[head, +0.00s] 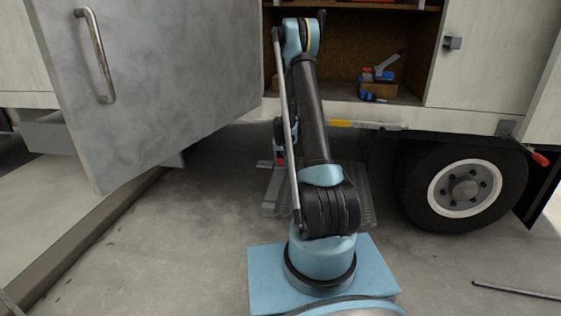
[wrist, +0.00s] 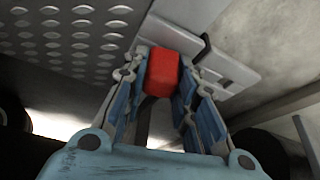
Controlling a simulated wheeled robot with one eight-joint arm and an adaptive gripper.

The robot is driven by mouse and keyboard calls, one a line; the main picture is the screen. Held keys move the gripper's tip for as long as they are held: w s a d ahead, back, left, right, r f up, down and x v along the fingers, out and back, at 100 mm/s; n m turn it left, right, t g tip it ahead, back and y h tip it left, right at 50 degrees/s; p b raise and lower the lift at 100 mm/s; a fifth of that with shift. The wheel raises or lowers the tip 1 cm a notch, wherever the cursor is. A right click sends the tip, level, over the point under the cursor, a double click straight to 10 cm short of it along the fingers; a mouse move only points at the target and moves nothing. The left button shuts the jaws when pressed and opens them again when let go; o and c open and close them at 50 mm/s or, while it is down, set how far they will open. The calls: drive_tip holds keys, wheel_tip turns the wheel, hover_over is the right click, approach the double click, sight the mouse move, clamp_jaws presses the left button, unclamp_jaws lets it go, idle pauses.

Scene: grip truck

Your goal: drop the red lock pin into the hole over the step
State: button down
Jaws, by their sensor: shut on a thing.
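The red lock pin (wrist: 162,75) shows as a red block between the fingertips of my gripper (wrist: 163,88) in the wrist view. My gripper is shut on it, with a blue-padded finger on each side. In the head view my gripper (head: 279,150) hangs low behind my arm, by the step, and is mostly hidden. The step (head: 364,203) is a metal tread under the truck body; its patterned plate (wrist: 70,42) fills the upper left of the wrist view. A pale metal bracket (wrist: 228,68) lies just beyond the pin. I cannot make out the hole or whether the pin touches anything.
An open grey door (head: 150,85) with a bar handle hangs at left. The truck's wheel (head: 462,190) stands at right. A blue tool (head: 378,82) sits in the open compartment. A dark rod (head: 515,290) lies on the ground at lower right.

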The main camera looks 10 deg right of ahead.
drive_tip(key=shift+f, duration=0.1)
drive_tip(key=c, duration=1.2)
unclamp_jaws()
drive_tip(key=s+r, duration=0.8)
drive_tip(key=r, duration=0.3)
drive_tip(key=s+r, duration=0.8)
drive_tip(key=r, duration=0.2)
drive_tip(key=s+r+g, duration=0.1)
drive_tip(key=s+r, duration=0.2)
drive_tip(key=s, duration=0.4)
drive_tip(key=s+r, duration=0.3)
drive_tip(key=s, duration=0.4)
drive_tip(key=s+f, duration=0.2)
drive_tip(key=s, duration=1.1)
drive_tip(key=s+f+g, duration=0.1)
drive_tip(key=s+f, duration=0.2)
drive_tip(key=s, duration=1)
drive_tip(key=shift+s+f+n, duration=0.25)
drive_tip(key=shift+s+n, duration=0.1)
drive_tip(key=shift+n, duration=0.05)
